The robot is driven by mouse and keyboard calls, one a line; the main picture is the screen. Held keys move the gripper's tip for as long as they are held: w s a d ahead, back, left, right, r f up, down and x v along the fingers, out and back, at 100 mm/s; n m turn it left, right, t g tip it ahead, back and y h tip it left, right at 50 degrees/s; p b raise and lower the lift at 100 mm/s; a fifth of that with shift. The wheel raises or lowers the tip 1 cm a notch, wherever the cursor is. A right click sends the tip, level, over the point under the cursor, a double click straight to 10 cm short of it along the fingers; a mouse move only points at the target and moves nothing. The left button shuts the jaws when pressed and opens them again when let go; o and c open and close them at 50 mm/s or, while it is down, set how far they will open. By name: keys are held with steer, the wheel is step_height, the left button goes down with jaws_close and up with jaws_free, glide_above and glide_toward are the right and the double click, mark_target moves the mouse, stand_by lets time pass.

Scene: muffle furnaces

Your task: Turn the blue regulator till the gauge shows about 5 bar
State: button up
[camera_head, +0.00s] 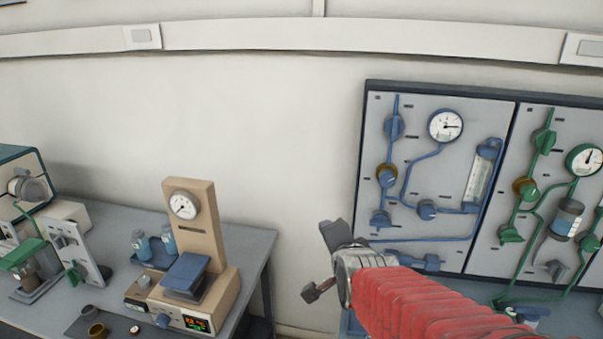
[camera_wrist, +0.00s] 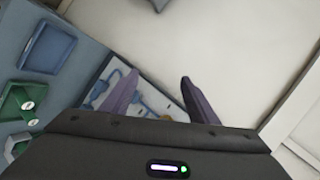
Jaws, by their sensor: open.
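The blue panel (camera_head: 374,117) hangs on the wall at the right in the head view. Its round white gauge (camera_head: 445,126) has a dark needle pointing roughly right; the figures are too small to read. A blue knob with a brass-coloured ring (camera_head: 387,176), apparently the regulator, sits on the blue pipe left of and below the gauge. My gripper (camera_head: 314,262) is open and empty, below and left of that knob and apart from it. In the wrist view, the two fingers of my gripper (camera_wrist: 160,78) stand apart, with part of a blue-piped panel behind them.
Other blue valves (camera_head: 427,210) sit on the same panel. A green-piped panel (camera_head: 525,150) with its own gauge adjoins it on the right. A bench (camera_head: 240,243) with a beige instrument (camera_head: 205,225) stands left. The wall between bench and panel is bare.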

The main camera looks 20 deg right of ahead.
steer(key=s+a+n+g+y, duration=0.1)
steer(key=s+a+n+g, duration=0.2)
steer(key=s+a+n, duration=0.3)
steer(key=s+a+f+n+g+y, duration=0.1)
steer(key=s+a+n+g+y, duration=0.1)
steer(key=s+a+n, duration=0.5)
steer(key=s+n+g, duration=0.1)
steer(key=s+n, duration=0.3)
steer(key=shift+f, duration=0.25)
steer(key=shift+c, duration=0.6)
